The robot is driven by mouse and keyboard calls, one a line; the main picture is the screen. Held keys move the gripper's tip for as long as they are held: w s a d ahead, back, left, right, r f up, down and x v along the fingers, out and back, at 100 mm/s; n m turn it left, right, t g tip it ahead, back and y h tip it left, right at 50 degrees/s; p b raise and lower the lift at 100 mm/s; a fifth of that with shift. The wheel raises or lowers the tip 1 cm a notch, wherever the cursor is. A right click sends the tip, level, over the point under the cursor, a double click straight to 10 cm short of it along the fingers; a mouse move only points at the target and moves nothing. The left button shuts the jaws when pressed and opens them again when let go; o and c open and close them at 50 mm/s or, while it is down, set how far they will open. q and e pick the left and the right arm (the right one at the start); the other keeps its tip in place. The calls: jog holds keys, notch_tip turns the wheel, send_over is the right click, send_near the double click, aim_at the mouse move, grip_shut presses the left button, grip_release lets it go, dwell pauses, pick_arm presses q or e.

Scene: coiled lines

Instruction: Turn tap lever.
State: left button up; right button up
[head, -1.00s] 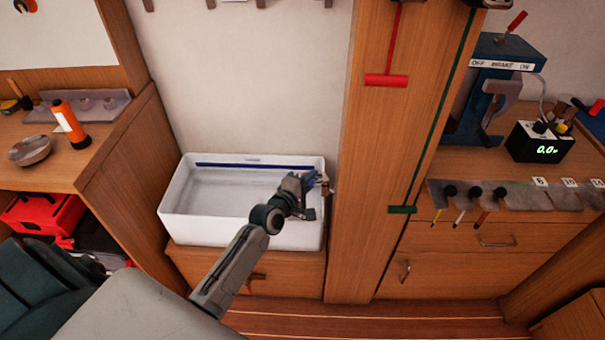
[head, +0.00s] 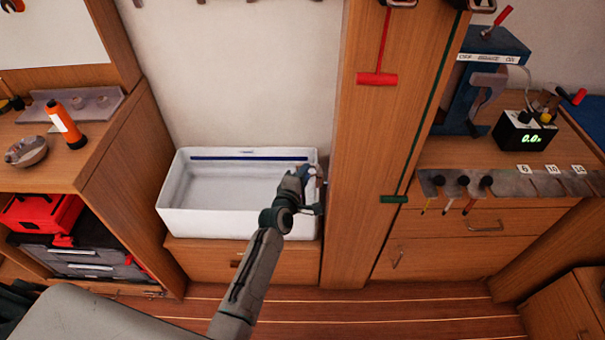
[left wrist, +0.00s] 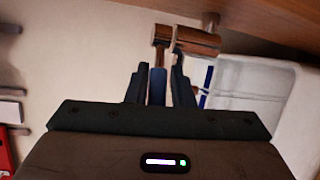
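The tap shows in the left wrist view as a copper-coloured horizontal cylinder (left wrist: 186,39) with a blue lever (left wrist: 157,84) coming from it toward me. My left gripper (left wrist: 160,65) has its two dark fingers on either side of the blue lever. A narrow gap shows on the lever's right side, so the fingers look open around it; contact on the left side is unclear. In the head view my left gripper (head: 306,180) is at the right end of the white basin (head: 240,217) and mostly hides the tap. My right gripper is out of view.
A wooden pillar (head: 365,190) stands close to the right of my left gripper. A wooden counter (head: 90,160) with an orange torch (head: 66,123) is at left. A tool bench with a meter (head: 524,133) is at right. The basin's inside is empty.

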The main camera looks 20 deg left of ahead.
pick_arm(q)
jog(key=shift+o, duration=1.1)
jog(key=shift+r, duration=0.1)
jog(key=s+a+r, duration=0.1)
jog(key=s, duration=0.9)
jog(key=shift+s+r, duration=0.2)
jog(key=shift+s, duration=0.15)
jog(key=shift+a, duration=0.1)
